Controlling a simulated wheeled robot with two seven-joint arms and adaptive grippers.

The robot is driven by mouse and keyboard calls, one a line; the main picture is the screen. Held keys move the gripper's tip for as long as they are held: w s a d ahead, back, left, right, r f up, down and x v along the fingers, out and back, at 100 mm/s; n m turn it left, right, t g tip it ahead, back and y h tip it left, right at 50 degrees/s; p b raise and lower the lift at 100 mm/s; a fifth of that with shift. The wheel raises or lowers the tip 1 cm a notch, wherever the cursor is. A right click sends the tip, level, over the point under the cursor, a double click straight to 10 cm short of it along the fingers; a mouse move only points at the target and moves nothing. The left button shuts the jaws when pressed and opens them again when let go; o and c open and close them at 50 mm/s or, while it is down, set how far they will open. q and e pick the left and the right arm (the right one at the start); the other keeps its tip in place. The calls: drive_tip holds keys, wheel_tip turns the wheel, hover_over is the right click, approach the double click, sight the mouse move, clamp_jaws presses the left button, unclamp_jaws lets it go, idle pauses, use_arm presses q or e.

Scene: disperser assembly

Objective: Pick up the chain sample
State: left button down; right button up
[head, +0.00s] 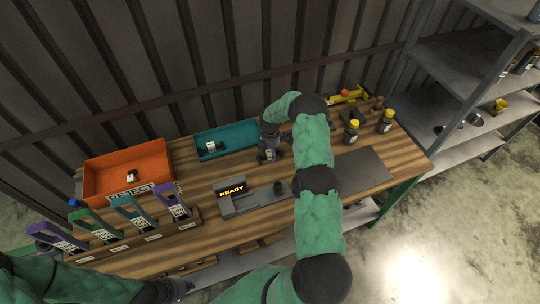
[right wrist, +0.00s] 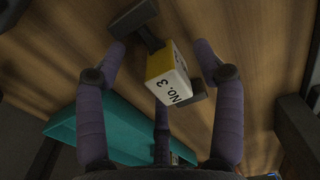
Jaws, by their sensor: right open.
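A small sample with a yellow and white body marked "NO. 3" and dark end pieces (right wrist: 167,77) lies on the wooden table in the right wrist view. I cannot tell for sure that it is the chain sample. My right gripper (right wrist: 160,52) is open, with its purple-grey fingers on either side of the sample and visible gaps to it. In the head view my right gripper (head: 268,152) points down at the table just right of the teal tray, and largely hides the sample. My left gripper (head: 172,289) is at the bottom left, its jaws unclear.
The teal tray (head: 196,147) and an orange reject bin (head: 100,158) stand at the back left. A grey device reading "READY" (head: 232,190) sits in front. Two yellow-capped bottles (head: 352,131) stand to the right, and a rack with coloured holders (head: 130,240) is at the left.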

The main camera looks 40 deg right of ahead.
drive_tip(key=shift+f, duration=0.3)
drive_tip(key=shift+c, duration=0.3)
clamp_jaws()
drive_tip(key=shift+r, duration=0.2)
